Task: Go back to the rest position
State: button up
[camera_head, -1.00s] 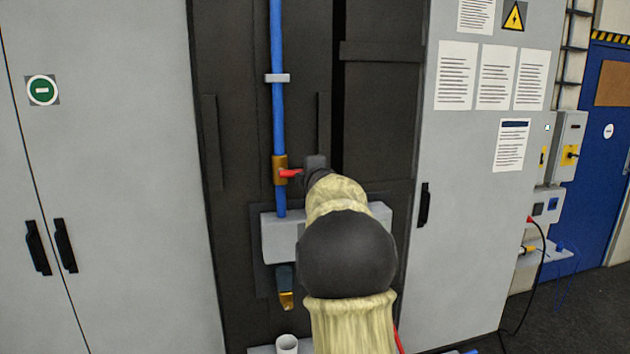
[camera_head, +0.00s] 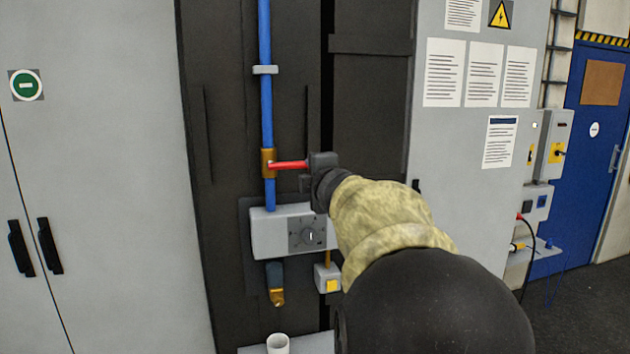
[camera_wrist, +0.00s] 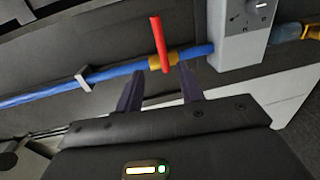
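A red valve handle (camera_head: 290,165) points right from the brass valve (camera_head: 268,163) on a vertical blue pipe (camera_head: 265,90). My gripper (camera_head: 312,165) is at the right end of the handle in the head view, with its fingers mostly hidden by its own body. In the wrist view my gripper (camera_wrist: 158,80) has its two dark fingers spread apart with nothing held between them. The red handle (camera_wrist: 159,45) shows beyond the fingertips, and the brass valve (camera_wrist: 163,59) is behind it. How wide the gap to the handle is, I cannot tell.
Below the valve are a grey box with a dial (camera_head: 270,232), a small box with a yellow button (camera_head: 327,278) and a white cup (camera_head: 278,344). Grey cabinet doors stand left (camera_head: 90,150) and right (camera_head: 470,230). A blue door (camera_head: 600,120) is farther right.

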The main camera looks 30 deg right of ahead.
jog(key=shift+v, duration=0.9)
jog(key=s+a+f+m+g+y, duration=0.1)
jog(key=a+f+m+g, duration=0.4)
jog(key=f, duration=0.7)
jog(key=s+a+f+m+g+y, duration=0.15)
jog(key=a+f+m, duration=0.25)
jog(key=a+f, duration=0.5)
jog(key=s+a+f+m+g+y, duration=0.1)
jog(key=s+a+f+m+g, duration=0.1)
jog(key=s+a+f, duration=0.3)
jog(key=s+a+f+m+g+y, duration=0.1)
jog(key=s+a+f+m+g, duration=0.2)
jog(key=s+f, duration=0.7)
notch_tip(320, 180, down, 2)
jog(key=a+g, duration=0.2)
jog(key=shift+s+a+f+y, duration=0.25)
jog(key=shift+y, duration=0.1)
jog(key=shift+w, duration=0.1)
